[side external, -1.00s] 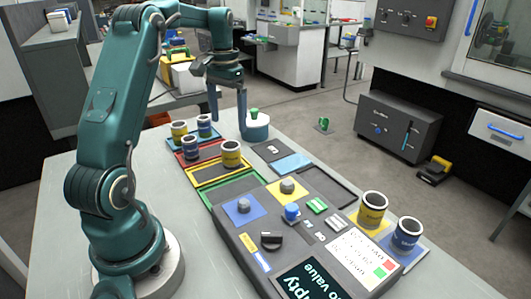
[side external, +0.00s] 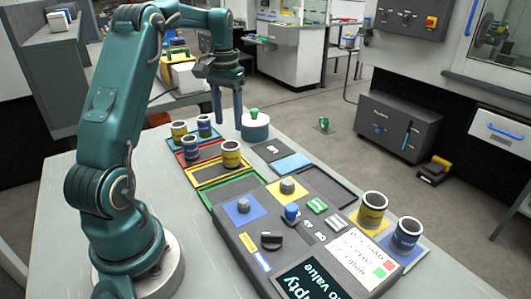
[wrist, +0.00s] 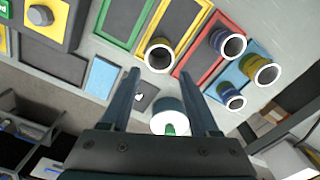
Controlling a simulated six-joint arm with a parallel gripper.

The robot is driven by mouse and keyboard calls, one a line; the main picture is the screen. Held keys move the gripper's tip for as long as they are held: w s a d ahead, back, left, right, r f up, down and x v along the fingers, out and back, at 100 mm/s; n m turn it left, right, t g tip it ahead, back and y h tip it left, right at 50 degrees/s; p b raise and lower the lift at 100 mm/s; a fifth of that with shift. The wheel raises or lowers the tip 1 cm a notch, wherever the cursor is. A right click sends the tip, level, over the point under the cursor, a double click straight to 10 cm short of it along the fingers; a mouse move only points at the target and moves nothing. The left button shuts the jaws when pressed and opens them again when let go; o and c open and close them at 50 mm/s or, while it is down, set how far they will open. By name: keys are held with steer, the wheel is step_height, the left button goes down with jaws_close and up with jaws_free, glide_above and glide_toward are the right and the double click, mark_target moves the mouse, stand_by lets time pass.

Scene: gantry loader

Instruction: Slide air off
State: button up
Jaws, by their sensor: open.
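My gripper (side external: 228,124) is open and empty, fingers pointing down above the far end of the table; it also shows in the wrist view (wrist: 159,72). A white and teal round pot with a green knob (side external: 254,128) stands just right of the fingers, and in the wrist view (wrist: 171,117) it lies between them. A small dark plate with a white mark (side external: 272,150) lies nearer the panel; it also shows beside the left finger in the wrist view (wrist: 141,98). A control panel (side external: 225,226) carries knobs and buttons. I cannot tell which part is the air slide.
Several cups stand on coloured trays left of the panel, including one on the yellow tray (side external: 231,154). Two more cups (side external: 373,208) (side external: 406,235) stand at the right. A blue pad (side external: 292,164) and an empty dark tray (side external: 328,185) lie between. A grey box (side external: 398,127) stands on the floor.

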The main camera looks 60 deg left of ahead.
steer(key=w+d, duration=0.2)
steer(key=d, duration=1.2)
steer(key=m, duration=0.3)
glide_above(292, 206)
steer(key=shift+a+f, duration=0.1)
steer(key=shift+a, duration=0.1)
steer(key=shift+d+f, duration=0.15)
steer(key=shift+d, duration=0.05)
steer(key=shift+f, duration=2.4)
jaws_close()
